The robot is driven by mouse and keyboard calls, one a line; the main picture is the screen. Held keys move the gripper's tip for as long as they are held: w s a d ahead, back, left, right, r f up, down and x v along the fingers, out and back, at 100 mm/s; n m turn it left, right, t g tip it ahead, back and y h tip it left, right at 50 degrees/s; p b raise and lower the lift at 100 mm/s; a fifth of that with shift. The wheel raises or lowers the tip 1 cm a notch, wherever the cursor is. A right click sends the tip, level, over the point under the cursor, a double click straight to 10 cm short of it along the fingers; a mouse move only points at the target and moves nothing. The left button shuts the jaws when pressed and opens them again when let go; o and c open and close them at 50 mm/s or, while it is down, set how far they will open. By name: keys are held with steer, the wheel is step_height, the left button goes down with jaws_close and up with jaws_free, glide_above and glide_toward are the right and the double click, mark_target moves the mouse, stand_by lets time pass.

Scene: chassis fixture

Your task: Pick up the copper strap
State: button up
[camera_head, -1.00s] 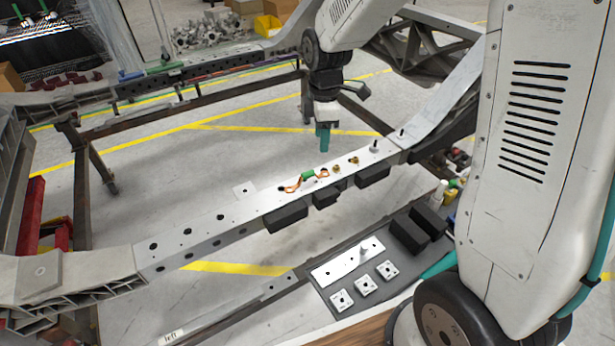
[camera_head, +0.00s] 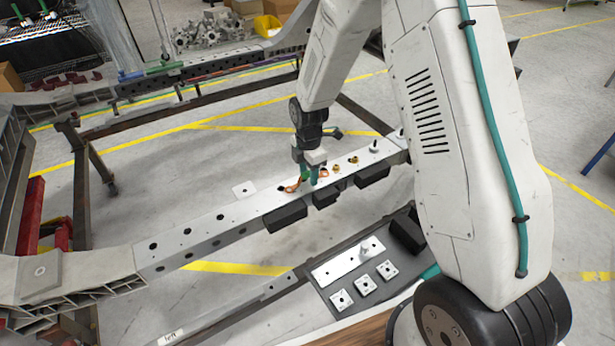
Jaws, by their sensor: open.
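The copper strap (camera_head: 291,187) is an orange, bent piece with a green middle. It lies on top of the light metal chassis rail (camera_head: 225,219). My gripper (camera_head: 309,179) has teal fingertips and is open, low over the rail at the strap. The fingers hide the strap's green middle in part; an orange end shows on each side of them. I cannot tell whether the fingers touch the strap.
Brass fittings (camera_head: 353,160) and an upright pin (camera_head: 374,146) stand on the rail to the right. Black blocks (camera_head: 287,216) hang along its near side. A dark tray (camera_head: 327,290) in front holds a metal plate (camera_head: 347,260) and white square blocks (camera_head: 363,284).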

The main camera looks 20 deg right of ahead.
steer(key=shift+f, duration=0.45)
jaws_close()
steer(key=shift+r, duration=0.2)
steer(key=shift+r, duration=0.25)
step_height(320, 180, up, 3)
steer(key=shift+r, duration=0.1)
steer(key=s+d, duration=0.3)
steer(key=s, duration=0.4)
steer(key=s+d+r, duration=0.1)
steer(key=s+d, duration=0.3)
steer(key=s, duration=0.3)
steer(key=shift+s, duration=0.25)
steer(key=shift+r, duration=2.25)
